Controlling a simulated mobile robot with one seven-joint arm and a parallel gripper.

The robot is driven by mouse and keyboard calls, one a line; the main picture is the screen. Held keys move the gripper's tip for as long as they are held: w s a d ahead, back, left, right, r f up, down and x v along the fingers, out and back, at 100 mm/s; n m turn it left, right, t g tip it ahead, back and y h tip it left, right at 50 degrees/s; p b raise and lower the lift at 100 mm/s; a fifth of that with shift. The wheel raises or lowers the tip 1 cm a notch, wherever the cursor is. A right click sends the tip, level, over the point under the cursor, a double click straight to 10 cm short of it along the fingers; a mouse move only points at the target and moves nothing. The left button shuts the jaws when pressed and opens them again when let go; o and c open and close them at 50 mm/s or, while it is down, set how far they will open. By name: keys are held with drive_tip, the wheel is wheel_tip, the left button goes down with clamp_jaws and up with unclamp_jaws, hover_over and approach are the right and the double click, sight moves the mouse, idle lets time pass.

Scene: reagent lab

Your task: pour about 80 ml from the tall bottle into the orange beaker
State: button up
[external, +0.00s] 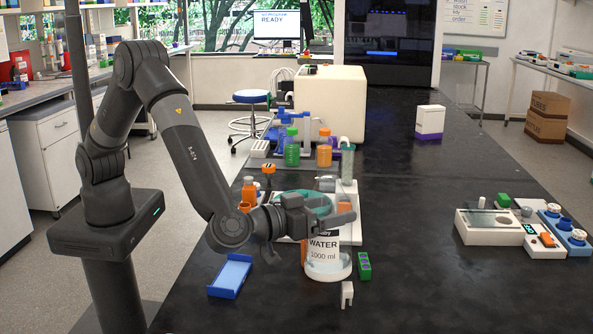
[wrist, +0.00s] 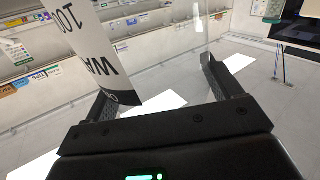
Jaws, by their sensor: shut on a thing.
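The tall bottle (external: 324,256) is clear, with a white label reading WATER 1000 ml. It looks upright near the front of the black bench; I cannot tell whether its base touches the bench. My gripper (external: 343,213) is shut on its upper part, which the fingers partly hide. In the wrist view the label (wrist: 90,50) shows upside down at the left, between the fingers (wrist: 165,92). A narrow orange strip (external: 304,250) shows just left of the bottle, mostly hidden; it may be the orange beaker, but I cannot tell.
A blue tray (external: 231,276) lies left of the bottle, a green rack (external: 364,266) right of it, and a small white piece (external: 347,294) in front. Orange containers (external: 249,190) stand behind. White instruments (external: 490,226) are at right. The bench between is clear.

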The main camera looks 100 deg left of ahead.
sight(326, 246)
drive_tip(key=shift+a+r+n+g, duration=0.15)
drive_tip(key=shift+n+g, duration=0.15)
drive_tip(key=shift+n, duration=0.6)
drive_tip(key=shift+s+a+n+h, duration=0.2)
drive_tip(key=shift+n+h, duration=0.3)
drive_tip(key=shift+n, duration=0.5)
drive_tip(key=shift+a+f+n, duration=0.25)
drive_tip(key=shift+f+n, duration=0.1)
drive_tip(key=shift+n, duration=0.25)
drive_tip(key=shift+d+f+n+h, duration=0.15)
drive_tip(key=shift+f+n+h, duration=0.3)
drive_tip(key=shift+n, duration=0.25)
drive_tip(key=f+n, duration=0.1)
drive_tip(key=f, duration=0.1)
drive_tip(key=d+f+n+h, duration=0.1)
drive_tip(key=f+n, duration=0.1)
drive_tip(key=shift+w+d+f+n+h, duration=0.1)
drive_tip(key=shift+w+f+n+h, duration=0.15)
drive_tip(key=shift+f+n, duration=0.45)
drive_tip(key=shift+f, duration=0.05)
drive_tip(key=shift+s+a+f+n+h, duration=0.1)
drive_tip(key=shift+a+f+n+h, duration=0.15)
drive_tip(key=shift+n+h, duration=0.2)
drive_tip(key=shift+a+f+n+h, duration=0.1)
drive_tip(key=shift+f+n+h, duration=0.15)
drive_tip(key=shift+f+n, duration=0.4)
